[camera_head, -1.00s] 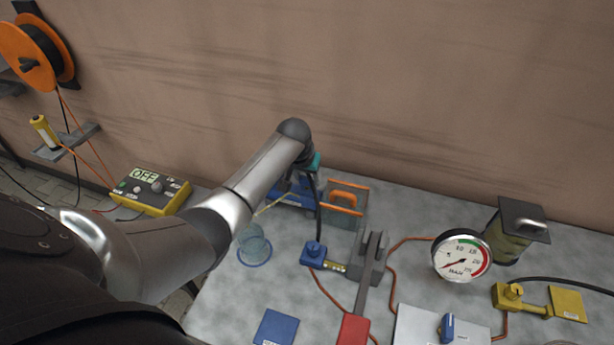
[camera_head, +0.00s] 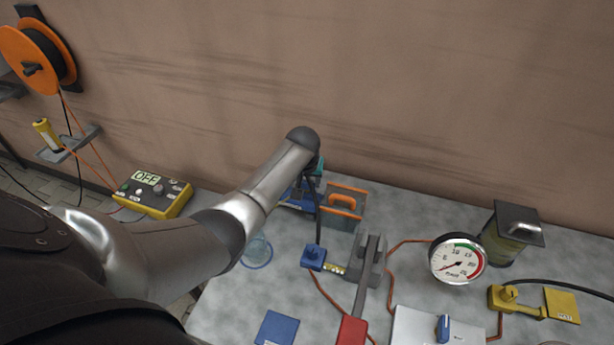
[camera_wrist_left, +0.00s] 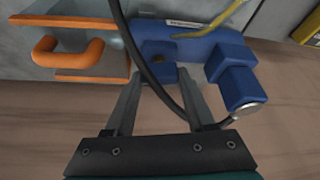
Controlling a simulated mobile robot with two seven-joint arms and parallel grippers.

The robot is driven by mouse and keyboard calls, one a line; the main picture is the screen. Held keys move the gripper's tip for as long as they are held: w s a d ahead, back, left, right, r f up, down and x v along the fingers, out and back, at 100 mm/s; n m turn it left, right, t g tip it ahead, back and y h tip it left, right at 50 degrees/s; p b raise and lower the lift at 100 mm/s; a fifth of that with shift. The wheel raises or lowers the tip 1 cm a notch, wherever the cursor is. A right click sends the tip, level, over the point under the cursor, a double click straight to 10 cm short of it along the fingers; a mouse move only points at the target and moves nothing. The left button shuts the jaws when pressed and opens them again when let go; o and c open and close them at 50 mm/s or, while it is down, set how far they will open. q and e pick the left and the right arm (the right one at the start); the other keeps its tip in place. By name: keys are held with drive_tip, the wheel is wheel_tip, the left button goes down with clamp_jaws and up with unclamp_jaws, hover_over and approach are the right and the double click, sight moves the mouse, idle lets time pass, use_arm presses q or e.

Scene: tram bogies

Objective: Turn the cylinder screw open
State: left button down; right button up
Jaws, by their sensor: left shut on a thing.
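The exact contact at the fingertips is hard to see. A blue cylinder (camera_wrist_left: 237,85) with a bright metal end is beside it on the right. A black hose (camera_wrist_left: 150,68) crosses in front of the fingers. In the head view the blue assembly (camera_head: 299,197) is partly hidden behind my left forearm and wrist. My right gripper is not in view.
An orange-handled box (camera_head: 345,203) stands close beside the blue assembly. A blue hose fitting (camera_head: 313,257), grey lever (camera_head: 367,272), pressure gauge (camera_head: 458,259) and dark-lidded jar (camera_head: 511,234) are on the table (camera_head: 225,310). A glass (camera_head: 258,251) is partly behind my forearm. The wall is close behind.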

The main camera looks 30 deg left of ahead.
use_arm(q)
drive_tip(key=shift+d+r+n+g+y+p, duration=0.1)
drive_tip(key=shift+n+g+y+p, duration=0.3)
drive_tip(key=shift+n, duration=1.4)
drive_tip(key=shift+n+g+y, duration=0.4)
drive_tip(key=shift+n, duration=0.5)
drive_tip(key=shift+w+f+n+g+b, duration=0.1)
drive_tip(key=shift+f+n+g+b, duration=0.15)
drive_tip(key=shift+n+b, duration=0.5)
drive_tip(key=shift+n+g+y+b, duration=0.35)
drive_tip(key=shift+n+b, duration=0.2)
drive_tip(key=shift+n, duration=0.5)
drive_tip(key=n+b, duration=0.2)
drive_tip(key=n+g+b, duration=0.1)
drive_tip(key=n+b, duration=0.1)
drive_tip(key=shift+f+g+b, duration=0.1)
drive_tip(key=shift+g+b, duration=0.2)
drive_tip(key=shift+b, duration=0.1)
drive_tip(key=shift+r+n+g+b, duration=0.2)
drive_tip(key=shift+n+g+b, duration=0.2)
drive_tip(key=shift+n+b, duration=1)
